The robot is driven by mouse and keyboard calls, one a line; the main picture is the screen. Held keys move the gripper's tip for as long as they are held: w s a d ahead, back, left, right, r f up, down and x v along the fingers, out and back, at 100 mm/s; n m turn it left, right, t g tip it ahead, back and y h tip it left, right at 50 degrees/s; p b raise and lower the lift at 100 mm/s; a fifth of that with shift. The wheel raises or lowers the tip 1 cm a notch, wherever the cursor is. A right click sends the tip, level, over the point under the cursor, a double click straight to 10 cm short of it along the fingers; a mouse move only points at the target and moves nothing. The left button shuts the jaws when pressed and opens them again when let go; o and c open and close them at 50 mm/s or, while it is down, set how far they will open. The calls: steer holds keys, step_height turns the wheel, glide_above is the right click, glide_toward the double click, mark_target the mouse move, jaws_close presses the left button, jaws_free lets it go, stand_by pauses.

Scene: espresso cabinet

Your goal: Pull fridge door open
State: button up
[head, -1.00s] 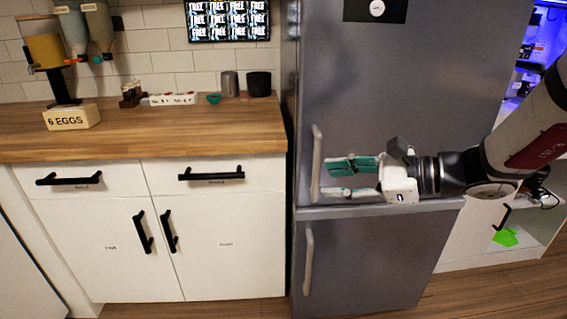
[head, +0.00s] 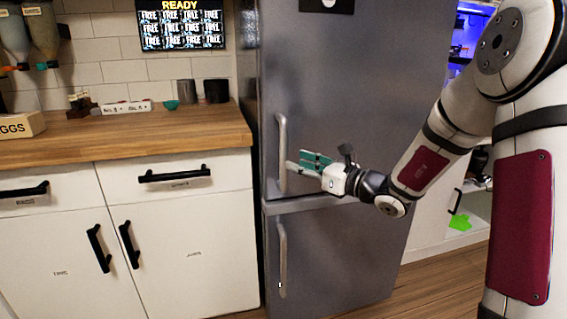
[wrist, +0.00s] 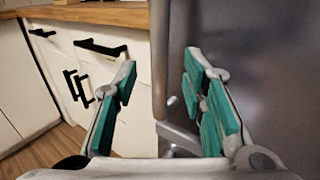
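The grey fridge (head: 350,110) stands in the middle of the head view, its upper door closed. The upper door handle (head: 281,135) is a vertical grey bar at the door's left edge. My gripper (head: 294,163) is at this handle's lower part, pointing left. In the wrist view the handle (wrist: 159,60) runs down between the two spread fingers with teal pads (wrist: 162,95). The gripper is open. I see a gap on each side of the handle and cannot tell how deep it sits between the fingers.
The lower fridge door has its own handle (head: 282,260). Left of the fridge is a wooden counter (head: 150,135) over white drawers and cupboards with black handles (head: 174,174). A screen (head: 181,25) hangs above. Wood floor shows at the lower right.

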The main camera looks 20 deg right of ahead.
steer(key=b, duration=0.1)
glide_above(284, 184)
steer(key=w, duration=0.1)
steer(key=shift+d, duration=0.15)
jaws_close()
